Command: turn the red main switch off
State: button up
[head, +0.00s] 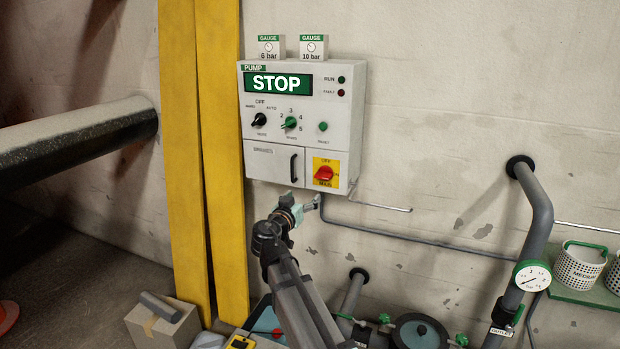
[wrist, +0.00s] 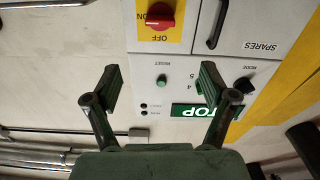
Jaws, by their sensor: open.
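The red main switch (head: 324,174) sits on a yellow plate (head: 318,183) at the lower right of the grey pump panel. Its knob lies roughly horizontal, toward the ON label at the side. My gripper (head: 307,204) is just below the panel in the head view, apart from the switch. In the wrist view my gripper (wrist: 158,82) is open, with nothing between its fingers.
The panel (head: 270,133) shows STOP and has black and green knobs. A spares door with a black handle (head: 293,164) is left of the switch. Yellow posts (head: 200,150) stand left. A thin rod (head: 380,206) and a cable run below. A grey pipe with gauge (head: 533,275) is right.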

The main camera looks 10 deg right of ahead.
aim_at(321, 176)
jog(key=shift+m, duration=0.4)
jog(key=p+x, duration=0.4)
jog(key=x, duration=1.3)
jog(key=shift+w+d, duration=0.2)
jog(key=c, duration=1.2)
